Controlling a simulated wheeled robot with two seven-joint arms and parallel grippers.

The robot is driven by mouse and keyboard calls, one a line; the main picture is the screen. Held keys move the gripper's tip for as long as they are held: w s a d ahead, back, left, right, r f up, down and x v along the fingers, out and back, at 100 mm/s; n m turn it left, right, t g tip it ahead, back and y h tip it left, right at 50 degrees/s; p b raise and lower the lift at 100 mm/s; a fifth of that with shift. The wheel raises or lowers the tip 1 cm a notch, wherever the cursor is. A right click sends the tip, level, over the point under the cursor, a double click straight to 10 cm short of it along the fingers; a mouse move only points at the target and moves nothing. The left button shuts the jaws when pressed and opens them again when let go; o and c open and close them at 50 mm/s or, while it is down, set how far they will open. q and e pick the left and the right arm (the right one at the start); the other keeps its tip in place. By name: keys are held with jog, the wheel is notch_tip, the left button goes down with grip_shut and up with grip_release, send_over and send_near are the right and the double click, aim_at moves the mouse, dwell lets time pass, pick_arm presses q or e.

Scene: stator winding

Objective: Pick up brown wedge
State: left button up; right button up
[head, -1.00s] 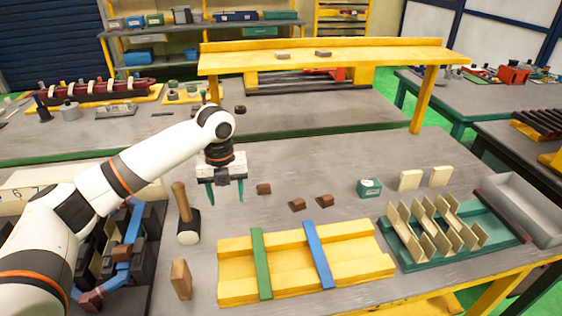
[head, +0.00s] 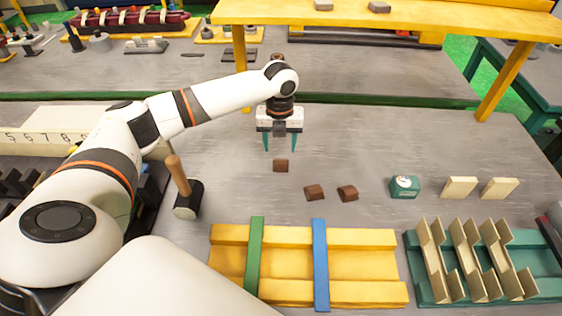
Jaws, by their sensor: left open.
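Several small brown wedges lie on the grey workbench. One wedge (head: 281,165) lies just below my left gripper in the picture. Two more, a middle wedge (head: 314,192) and a right wedge (head: 347,193), lie side by side to its lower right. My left gripper (head: 280,143) points down with its two teal fingers spread apart and nothing between them. Its fingertips appear above the bench, close to the first wedge and not touching it. My right gripper is not in view.
A mallet (head: 184,195) stands left of the wedges. A yellow fixture (head: 375,290) with a green bar (head: 254,262) and a blue bar (head: 320,265) lies in front. A teal block (head: 404,187) and cream blocks (head: 459,188) sit right. A yellow shelf (head: 430,22) spans the back.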

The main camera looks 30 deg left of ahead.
aim_at(281, 160)
pick_arm(q)
jog(key=shift+w+f, duration=0.1)
jog(key=shift+f, duration=0.2)
jog(key=shift+d+f+p, duration=0.1)
jog(key=shift+f+p, duration=0.65)
jog(key=shift+f, duration=1.75)
jog(key=shift+c, duration=0.6)
jog(key=c, duration=1)
jog(key=shift+o, duration=0.2)
jog(key=shift+r, duration=0.1)
